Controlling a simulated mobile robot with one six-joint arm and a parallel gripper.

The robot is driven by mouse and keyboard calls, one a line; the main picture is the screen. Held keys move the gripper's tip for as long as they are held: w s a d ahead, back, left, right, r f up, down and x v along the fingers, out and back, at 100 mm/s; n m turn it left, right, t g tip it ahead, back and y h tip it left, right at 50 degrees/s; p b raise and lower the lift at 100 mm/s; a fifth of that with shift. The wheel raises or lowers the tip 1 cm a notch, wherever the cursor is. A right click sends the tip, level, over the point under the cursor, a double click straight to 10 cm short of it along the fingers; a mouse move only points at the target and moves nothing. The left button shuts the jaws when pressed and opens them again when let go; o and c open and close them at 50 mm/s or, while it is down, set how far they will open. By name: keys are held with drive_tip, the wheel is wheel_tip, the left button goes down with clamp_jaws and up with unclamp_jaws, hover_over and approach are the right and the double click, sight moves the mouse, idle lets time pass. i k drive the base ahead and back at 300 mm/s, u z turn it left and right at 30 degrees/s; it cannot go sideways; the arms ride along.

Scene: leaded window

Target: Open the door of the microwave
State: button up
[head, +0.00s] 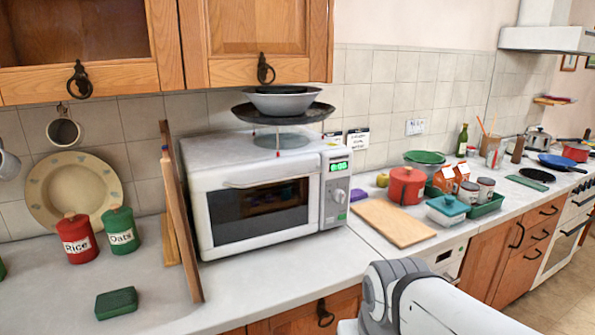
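The white microwave (258,194) stands on the counter below the wall cabinets. Its door (262,212) has a dark window and looks closed. A pale handle bar (268,181) runs along the top of the door. A control panel (336,190) with a lit green display and a knob is to the right of the door. My white and grey arm shows at the bottom, in front of the counter and to the right of the microwave. The gripper's fingers cannot be made out in this view.
A wooden board (179,215) leans upright close to the microwave's left side. A cutting board (393,222) lies to the right. The counter directly before the door is clear; a green block (116,303) lies further left.

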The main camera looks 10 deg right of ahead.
sight(240, 221)
drive_tip(key=u, duration=0.15)
drive_tip(key=i, duration=0.9)
drive_tip(key=z, duration=0.1)
